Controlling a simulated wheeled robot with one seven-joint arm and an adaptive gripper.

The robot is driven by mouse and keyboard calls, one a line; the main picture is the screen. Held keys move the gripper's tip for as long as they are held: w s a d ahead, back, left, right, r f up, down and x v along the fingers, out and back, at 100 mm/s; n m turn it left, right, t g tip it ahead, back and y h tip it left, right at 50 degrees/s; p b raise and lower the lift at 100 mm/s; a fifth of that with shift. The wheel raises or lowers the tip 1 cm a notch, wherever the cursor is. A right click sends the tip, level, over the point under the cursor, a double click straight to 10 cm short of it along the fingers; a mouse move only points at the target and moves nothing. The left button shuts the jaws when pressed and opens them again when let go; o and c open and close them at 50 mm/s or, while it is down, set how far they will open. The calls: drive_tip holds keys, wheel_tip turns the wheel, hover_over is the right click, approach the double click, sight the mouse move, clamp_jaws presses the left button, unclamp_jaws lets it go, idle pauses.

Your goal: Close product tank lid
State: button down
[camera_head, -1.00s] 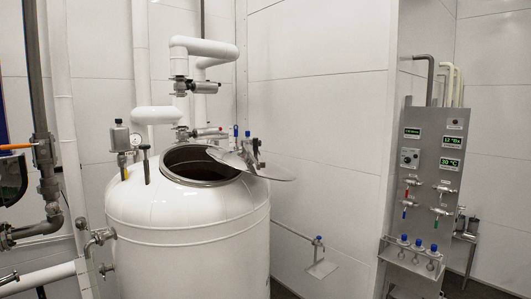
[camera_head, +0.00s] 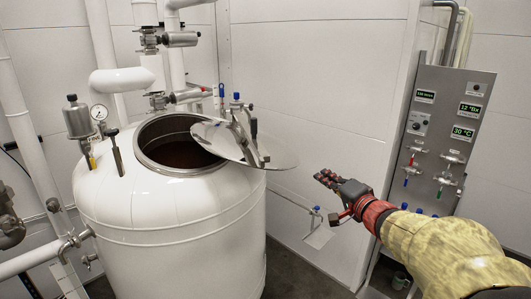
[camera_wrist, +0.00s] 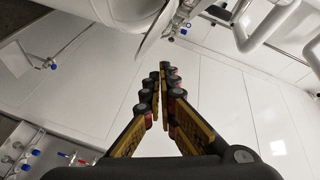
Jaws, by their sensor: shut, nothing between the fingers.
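The product tank (camera_head: 175,225) is a large white vessel left of centre in the head view. Its round opening (camera_head: 172,148) shows a dark inside. The shiny round lid (camera_head: 225,143) is swung to the right on its hinge bracket (camera_head: 245,135), tilted and covering only the right edge of the opening. My gripper (camera_head: 322,177) is to the right of the lid, apart from it, shut and empty. In the wrist view my gripper (camera_wrist: 165,72) has its fingertips together, and the edge of a round plate, probably the lid (camera_wrist: 160,30), shows beyond them.
A control panel (camera_head: 440,125) with green displays and small valves stands at the right. A gauge (camera_head: 99,112) and fittings rise from the tank's left top. White pipes (camera_head: 180,40) run behind the tank. Open space lies between my gripper and the lid.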

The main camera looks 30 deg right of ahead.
drive_tip(key=a+r+m+t+y, duration=0.1)
drive_tip(key=a+r+m+y, duration=0.1)
drive_tip(key=a+r+y, duration=0.15)
drive_tip(key=w+a, duration=0.5)
drive_tip(key=w, duration=0.5)
drive_tip(key=shift+w+a+f+m+h+p, duration=0.2)
drive_tip(key=shift+w+f+m+h+p, duration=0.1)
drive_tip(key=shift+h+p, duration=0.15)
drive_tip(key=shift+s, duration=0.1)
drive_tip(key=shift+a, duration=0.1)
